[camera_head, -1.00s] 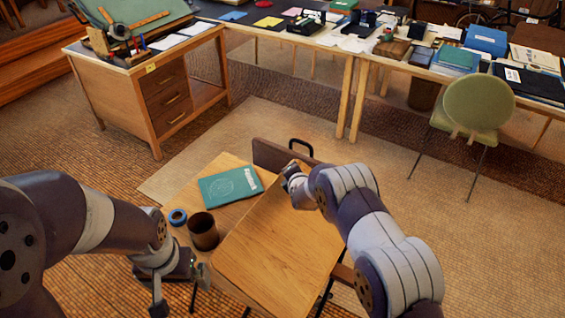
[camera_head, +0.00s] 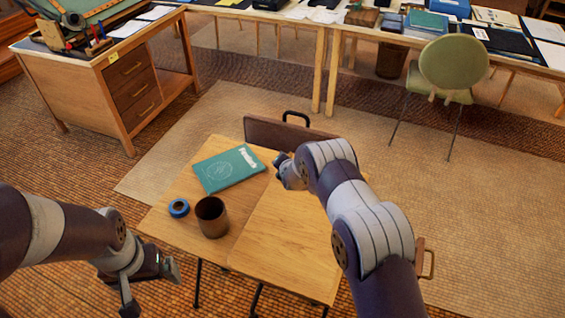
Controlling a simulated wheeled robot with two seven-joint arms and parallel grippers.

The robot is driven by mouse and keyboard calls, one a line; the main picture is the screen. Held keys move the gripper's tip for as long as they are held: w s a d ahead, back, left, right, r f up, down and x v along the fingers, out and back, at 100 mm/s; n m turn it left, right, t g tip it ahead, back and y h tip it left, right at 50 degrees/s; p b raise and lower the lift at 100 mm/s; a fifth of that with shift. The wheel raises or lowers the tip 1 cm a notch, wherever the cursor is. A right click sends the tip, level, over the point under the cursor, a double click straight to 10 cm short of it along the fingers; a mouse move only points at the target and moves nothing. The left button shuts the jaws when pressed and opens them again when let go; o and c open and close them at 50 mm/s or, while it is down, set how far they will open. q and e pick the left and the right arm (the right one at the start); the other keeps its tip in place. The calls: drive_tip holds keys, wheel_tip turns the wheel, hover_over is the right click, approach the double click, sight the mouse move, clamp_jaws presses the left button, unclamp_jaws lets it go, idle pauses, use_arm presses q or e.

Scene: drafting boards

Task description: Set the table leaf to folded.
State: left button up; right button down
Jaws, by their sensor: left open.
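The table leaf (camera_head: 285,240) is a pale wood panel on the right half of a small wooden table (camera_head: 222,150). It looks about level with the tabletop, with a seam between them. My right gripper (camera_head: 283,168) is over the far end of the leaf, close to the seam. Its fingers are mostly hidden by its own wrist, so I cannot tell whether it touches the leaf. My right forearm covers the leaf's right side. My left gripper (camera_head: 152,286) is open and empty, left of the table's near edge and clear of it.
On the tabletop are a green book (camera_head: 228,168), a blue tape roll (camera_head: 178,208) and a brown cup (camera_head: 211,217). A brown case (camera_head: 262,131) with a black handle stands behind the table. A desk (camera_head: 125,85) is at back left, a green chair (camera_head: 453,65) at back right. Open floor lies between.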

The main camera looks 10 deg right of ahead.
drive_tip(key=shift+a+f, duration=0.1)
drive_tip(key=shift+a, duration=0.05)
drive_tip(key=c, duration=1.2)
unclamp_jaws()
drive_tip(key=shift+f, duration=0.1)
drive_tip(key=shift+c, duration=0.2)
drive_tip(key=shift+a, duration=0.15)
drive_tip(key=shift+s+f, duration=0.1)
drive_tip(key=shift+f, duration=0.1)
drive_tip(key=shift+s+r, duration=0.2)
drive_tip(key=shift+s, duration=0.1)
drive_tip(key=p+v, duration=0.1)
drive_tip(key=v, duration=1.1)
drive_tip(key=shift+w+r, duration=0.15)
drive_tip(key=shift+r, duration=0.1)
